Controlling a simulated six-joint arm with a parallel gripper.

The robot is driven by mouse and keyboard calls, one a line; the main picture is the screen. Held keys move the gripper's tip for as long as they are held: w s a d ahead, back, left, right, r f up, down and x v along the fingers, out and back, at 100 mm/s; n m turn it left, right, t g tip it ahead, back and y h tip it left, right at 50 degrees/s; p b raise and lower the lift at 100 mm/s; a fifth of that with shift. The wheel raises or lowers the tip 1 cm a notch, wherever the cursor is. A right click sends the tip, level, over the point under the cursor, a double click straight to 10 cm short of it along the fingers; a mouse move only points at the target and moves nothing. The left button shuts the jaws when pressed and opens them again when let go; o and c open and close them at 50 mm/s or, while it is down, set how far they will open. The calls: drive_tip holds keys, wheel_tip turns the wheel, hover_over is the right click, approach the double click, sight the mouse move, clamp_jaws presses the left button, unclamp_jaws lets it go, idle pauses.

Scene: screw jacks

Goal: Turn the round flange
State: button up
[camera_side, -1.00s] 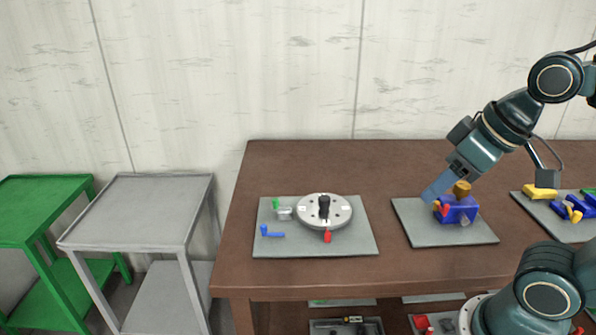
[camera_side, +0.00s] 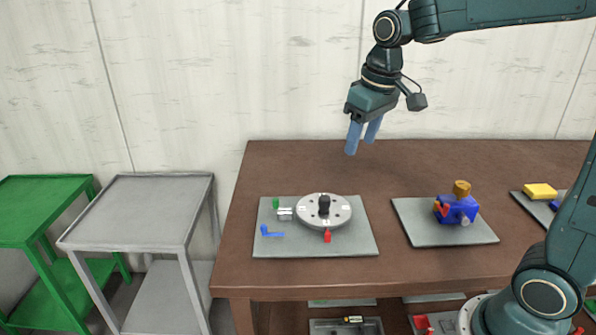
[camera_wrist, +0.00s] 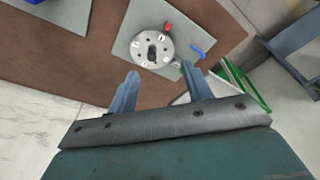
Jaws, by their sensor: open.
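The round flange (camera_side: 336,214) is a light grey disc with holes and a dark upright knob (camera_side: 324,205) at its centre. It lies on a grey plate (camera_side: 350,247) at the left of the table, and also shows in the wrist view (camera_wrist: 141,51). A red piece (camera_side: 327,236) stands at its front edge. A blue handle (camera_side: 271,232) and a small grey block with a green part (camera_side: 284,212) are at its left. My gripper (camera_side: 361,147) is open and empty, raised above and behind the flange, touching nothing. Its two blue fingers also show in the wrist view (camera_wrist: 163,88).
A blue device with a brown knob (camera_side: 458,209) stands on a second grey plate to the right. A yellow block (camera_side: 540,191) sits on a third plate. Grey (camera_side: 140,205) and green (camera_side: 40,205) stands are left of the table. Bare tabletop lies behind the plates.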

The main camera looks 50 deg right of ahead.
sight(324, 198)
drive_tip(key=w+d+f+g, duration=0.2)
drive_tip(key=w+d+f, duration=0.2)
drive_tip(key=w+f, duration=0.5)
drive_tip(key=w, duration=0.3)
drive_tip(key=shift+d, duration=0.4)
drive_tip(key=shift+f, duration=0.3)
wheel_tip(324, 198, down, 13)
drive_tip(key=shift+f, duration=0.2)
clamp_jaws()
